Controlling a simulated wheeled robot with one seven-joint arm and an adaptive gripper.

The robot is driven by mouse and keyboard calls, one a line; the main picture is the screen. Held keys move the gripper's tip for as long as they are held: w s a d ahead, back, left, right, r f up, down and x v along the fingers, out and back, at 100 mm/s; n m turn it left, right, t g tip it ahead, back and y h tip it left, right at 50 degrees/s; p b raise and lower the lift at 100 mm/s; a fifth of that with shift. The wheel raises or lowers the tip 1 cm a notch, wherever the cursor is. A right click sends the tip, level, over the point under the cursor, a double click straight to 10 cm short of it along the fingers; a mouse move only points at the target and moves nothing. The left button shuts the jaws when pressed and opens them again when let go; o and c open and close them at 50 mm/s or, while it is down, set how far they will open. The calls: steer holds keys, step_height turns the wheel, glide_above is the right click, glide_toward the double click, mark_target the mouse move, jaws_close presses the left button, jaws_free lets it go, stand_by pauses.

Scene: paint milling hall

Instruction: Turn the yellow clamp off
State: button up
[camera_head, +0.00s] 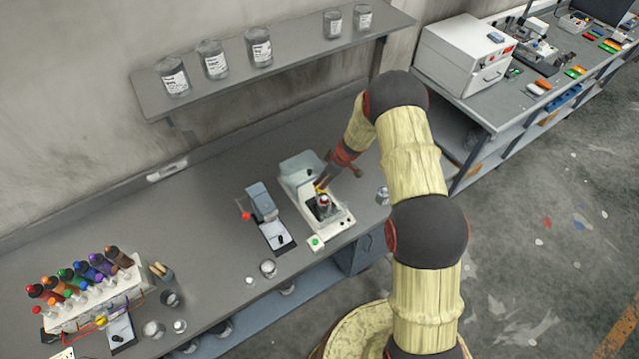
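A white bench machine (338,222) stands on the grey bench, with a dark and red-topped part (323,203) on its base. A small yellow piece (320,189), which looks like the yellow clamp, shows just above that part. My gripper (325,183) reaches down from the right over the machine, with its tip at or very near the yellow piece. I cannot tell whether it touches it. The fingers are too small and partly hidden to show whether they are open or shut. The clamp's position is also unclear.
A grey device with a red knob (262,205) stands close left of the machine. Small jars (268,267) stand near the bench's front edge. A rack of coloured bottles (95,292) is far left. A shelf (290,55) holds cans above.

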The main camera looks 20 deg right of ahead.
steer(key=v, duration=0.5)
steer(key=shift+d+r, duration=0.1)
steer(key=shift+r, duration=0.15)
